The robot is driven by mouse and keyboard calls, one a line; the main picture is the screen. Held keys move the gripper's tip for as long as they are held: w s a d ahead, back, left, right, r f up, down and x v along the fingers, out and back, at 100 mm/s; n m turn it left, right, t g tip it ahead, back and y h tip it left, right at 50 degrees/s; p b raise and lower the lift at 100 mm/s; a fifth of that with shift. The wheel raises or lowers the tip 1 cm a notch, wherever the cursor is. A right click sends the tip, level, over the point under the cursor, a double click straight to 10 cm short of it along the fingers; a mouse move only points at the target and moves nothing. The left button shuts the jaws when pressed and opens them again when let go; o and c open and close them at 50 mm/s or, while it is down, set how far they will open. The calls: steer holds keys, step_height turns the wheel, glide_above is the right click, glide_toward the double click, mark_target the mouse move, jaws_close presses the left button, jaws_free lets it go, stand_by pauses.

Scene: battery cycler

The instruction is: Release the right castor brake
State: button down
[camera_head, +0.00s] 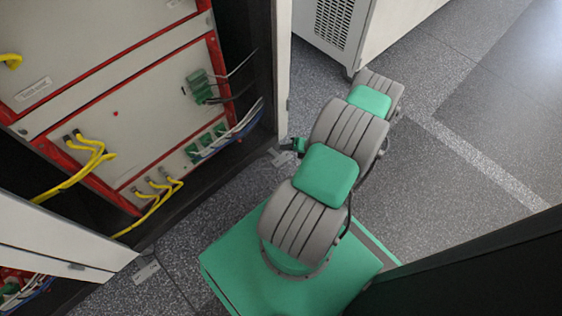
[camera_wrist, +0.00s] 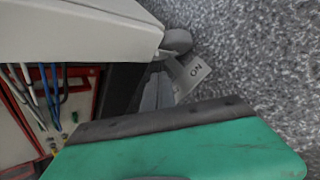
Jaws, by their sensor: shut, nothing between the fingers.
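The right castor brake is a light grey pedal (camera_head: 279,157) low at the right foot of the open cabinet, on the floor. In the wrist view the pedal (camera_wrist: 194,70) shows the upside-down letters "ON", beside a rounded grey castor part (camera_wrist: 177,40). My gripper (camera_head: 288,146) is low beside the pedal, mostly hidden behind my arm in the head view. In the wrist view its grey fingers (camera_wrist: 160,80) are shut and empty, with their tips close to the pedal's left side. I cannot tell whether they touch it.
The cabinet (camera_head: 150,110) holds red-framed units with yellow, blue and white cables close to my gripper. A white door edge (camera_wrist: 90,30) stands just above the castor. Another pedal (camera_head: 147,272) lies at lower left. Speckled floor is clear on the right.

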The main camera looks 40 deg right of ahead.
mark_target(279, 158)
steer(key=shift+a+f+b, duration=0.25)
steer(key=shift+f+b, duration=0.4)
steer(key=shift+f, duration=0.5)
steer(key=shift+a+f+b, duration=0.25)
steer(key=shift+f+b, duration=0.4)
steer(key=shift+f, duration=0.45)
steer(key=shift+a+f+b, duration=0.1)
steer(key=shift+f+b, duration=0.3)
steer(key=shift+b, duration=0.05)
steer(key=shift+f, duration=0.2)
steer(key=shift+a+f+b, duration=0.25)
steer(key=shift+f+b, duration=0.2)
steer(key=shift+b, duration=0.1)
stand_by(0.5)
steer(key=shift+r, duration=0.1)
steer(key=shift+d+r+p, duration=0.2)
steer(key=shift+r+p, duration=0.2)
steer(key=shift+r, duration=0.1)
steer(key=shift+d+r, duration=0.1)
steer(key=shift+r, duration=0.05)
